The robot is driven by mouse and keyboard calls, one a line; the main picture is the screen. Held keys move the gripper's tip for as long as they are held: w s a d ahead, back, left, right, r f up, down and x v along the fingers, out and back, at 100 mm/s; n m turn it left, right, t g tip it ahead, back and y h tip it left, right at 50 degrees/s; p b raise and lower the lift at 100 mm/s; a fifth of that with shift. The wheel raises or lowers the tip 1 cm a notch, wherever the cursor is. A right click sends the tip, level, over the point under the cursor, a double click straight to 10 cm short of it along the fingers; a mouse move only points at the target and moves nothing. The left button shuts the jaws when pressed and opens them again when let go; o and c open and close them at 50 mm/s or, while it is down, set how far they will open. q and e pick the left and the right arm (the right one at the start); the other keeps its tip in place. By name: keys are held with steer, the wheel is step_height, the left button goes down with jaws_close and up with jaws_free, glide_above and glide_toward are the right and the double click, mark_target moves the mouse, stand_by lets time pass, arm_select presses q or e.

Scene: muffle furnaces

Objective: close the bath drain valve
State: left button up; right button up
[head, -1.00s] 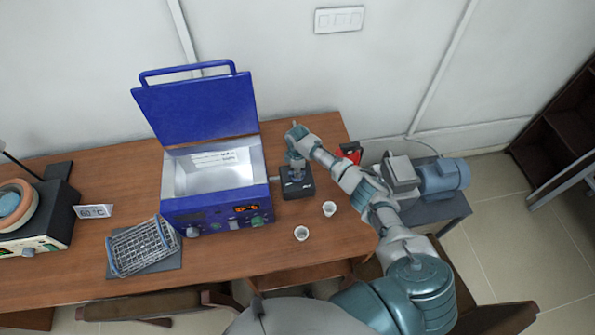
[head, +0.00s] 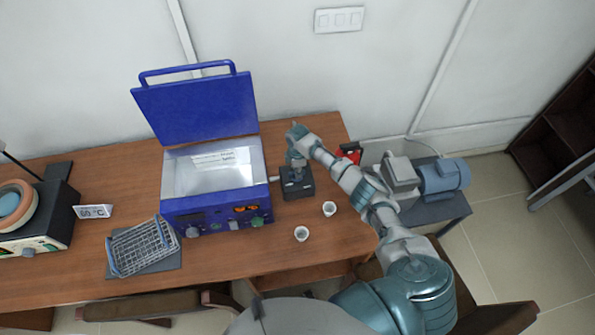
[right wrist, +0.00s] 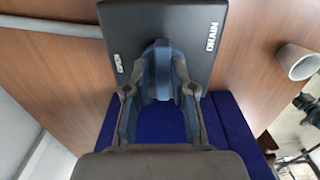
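The drain valve is a black box (head: 306,190) on the table, right of the blue bath (head: 210,215) and joined to it by a short pipe. In the right wrist view the box (right wrist: 202,45) carries the word DRAIN and a smaller white label at left, too small to read surely. My right gripper (head: 296,163) points down at the box. In the right wrist view its two fingers (right wrist: 160,80) straddle a blue-grey piece in front of the box, seemingly the valve handle. I cannot tell whether they press on it. My left gripper is not in view.
The bath's lid (head: 197,108) stands raised. Two small white cups (head: 329,209) (head: 301,234) stand in front of the valve. A wire rack (head: 143,247) lies left of the bath, below a 60 °C sign (head: 93,211). A pump (head: 443,178) stands at the right.

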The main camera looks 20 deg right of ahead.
steer(key=shift+o, duration=0.5)
steer(key=shift+f, duration=0.1)
step_height(320, 180, up, 12)
steer(key=shift+f, duration=0.1)
stand_by(0.7)
